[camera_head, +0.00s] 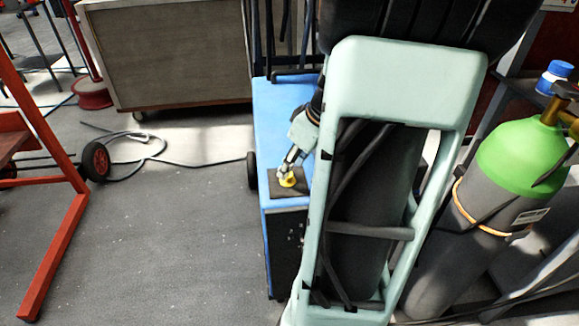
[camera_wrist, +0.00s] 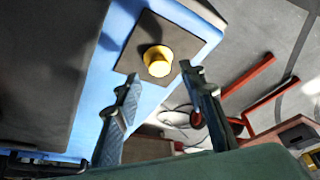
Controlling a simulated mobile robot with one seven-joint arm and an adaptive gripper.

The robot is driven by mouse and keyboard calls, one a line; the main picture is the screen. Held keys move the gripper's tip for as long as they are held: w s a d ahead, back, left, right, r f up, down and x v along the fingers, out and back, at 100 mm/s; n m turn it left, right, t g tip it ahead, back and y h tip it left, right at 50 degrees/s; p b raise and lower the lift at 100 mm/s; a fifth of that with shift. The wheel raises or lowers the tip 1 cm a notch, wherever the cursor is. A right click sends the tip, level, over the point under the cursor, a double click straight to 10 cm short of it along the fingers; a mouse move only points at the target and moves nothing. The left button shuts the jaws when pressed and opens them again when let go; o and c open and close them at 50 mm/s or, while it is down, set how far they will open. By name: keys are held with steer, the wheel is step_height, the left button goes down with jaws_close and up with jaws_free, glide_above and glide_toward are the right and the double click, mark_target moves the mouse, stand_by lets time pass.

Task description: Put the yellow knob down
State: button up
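The yellow knob (camera_wrist: 158,61) is a short round piece standing upright on a dark square pad (camera_wrist: 131,60) on top of a blue cart (camera_wrist: 119,20). In the head view the knob (camera_head: 287,180) shows just below the tip of my gripper (camera_head: 289,171). In the wrist view my gripper (camera_wrist: 160,80) is open. Its two fingers are spread apart, with the knob past the fingertips, in the gap between them. I see no finger touching the knob. The head view is too small to show the exact gap.
A gas cylinder (camera_head: 520,150) with a green top stands right of the cart. A grey cabinet (camera_head: 170,55) is behind. Cables (camera_head: 140,150) lie on the floor. A red frame (camera_head: 55,255) stands at the left. Open floor lies left of the cart.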

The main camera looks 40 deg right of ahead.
steer(key=p+v, duration=0.2)
steer(key=v, duration=0.7)
steer(key=shift+r, duration=0.1)
